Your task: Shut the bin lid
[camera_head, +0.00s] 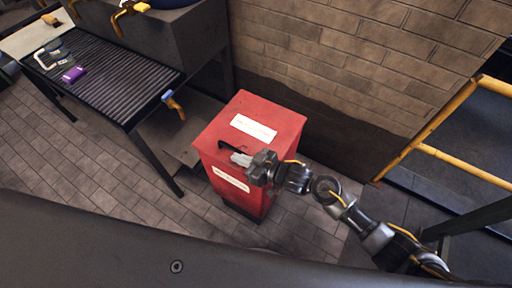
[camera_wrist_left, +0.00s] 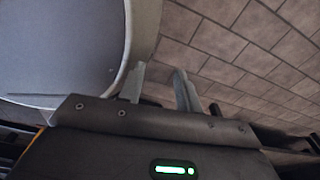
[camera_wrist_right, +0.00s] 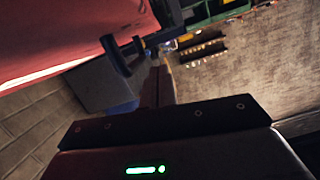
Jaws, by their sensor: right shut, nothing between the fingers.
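The red bin (camera_head: 226,174) stands on the floor against the brick wall. Its red lid (camera_head: 278,122), with a white label, lies over the top and looks down; I cannot tell whether a thin gap is left. A black handle (camera_head: 229,146) sits at the lid's front edge, and it also shows in the right wrist view (camera_wrist_right: 121,57). My right gripper (camera_head: 236,159) is shut and empty, close by the handle; I cannot tell if they touch. My left gripper (camera_wrist_left: 160,82) is open and empty, seen only in its own wrist view, above the floor.
A dark ribbed table (camera_head: 110,75) with a purple item (camera_head: 73,74) stands at the left. A grey cabinet (camera_head: 180,45) is behind it. Yellow railing (camera_head: 440,120) stands at the right.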

